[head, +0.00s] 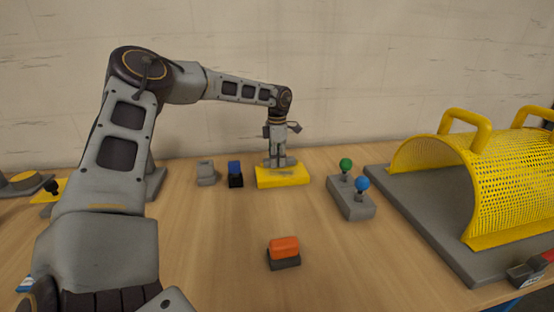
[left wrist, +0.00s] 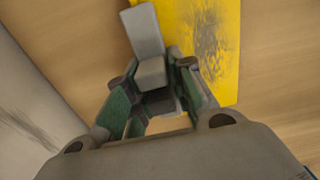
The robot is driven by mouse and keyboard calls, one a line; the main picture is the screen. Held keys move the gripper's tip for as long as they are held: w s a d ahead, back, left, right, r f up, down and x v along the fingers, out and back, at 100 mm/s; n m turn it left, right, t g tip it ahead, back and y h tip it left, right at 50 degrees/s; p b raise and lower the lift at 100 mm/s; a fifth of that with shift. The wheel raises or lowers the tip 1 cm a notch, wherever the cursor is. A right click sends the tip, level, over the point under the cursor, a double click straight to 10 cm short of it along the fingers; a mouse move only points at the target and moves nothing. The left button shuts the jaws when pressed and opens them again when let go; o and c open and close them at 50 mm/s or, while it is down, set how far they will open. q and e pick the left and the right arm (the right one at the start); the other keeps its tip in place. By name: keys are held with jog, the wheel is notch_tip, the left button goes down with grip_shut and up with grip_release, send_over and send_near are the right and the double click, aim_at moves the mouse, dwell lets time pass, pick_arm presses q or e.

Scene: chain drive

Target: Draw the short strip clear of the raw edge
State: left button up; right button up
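My left gripper (head: 279,148) points down over a yellow plate (head: 283,180) at the back middle of the table. Grey parts (head: 275,162) stand on that plate just under the fingertips. In the left wrist view, the green-padded fingers (left wrist: 155,85) lie on either side of a stepped grey part (left wrist: 146,36). Whether they touch it is hard to tell. The yellow plate (left wrist: 215,50) there bears a dark smudge. I cannot make out for sure which part is the short strip or the raw edge. My right gripper is out of view.
Left of the plate stand a blue-and-black block (head: 235,174) and a grey block (head: 206,173). To its right is a grey base (head: 351,203) with green and blue knobs. An orange-topped block (head: 284,251) lies in front. A yellow mesh guard (head: 480,180) fills the right side.

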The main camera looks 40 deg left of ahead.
pick_arm(q)
grip_shut()
jog(key=shift+r, duration=0.25)
jog(key=shift+r+p, duration=2.65)
jog(key=shift+r, duration=1.1)
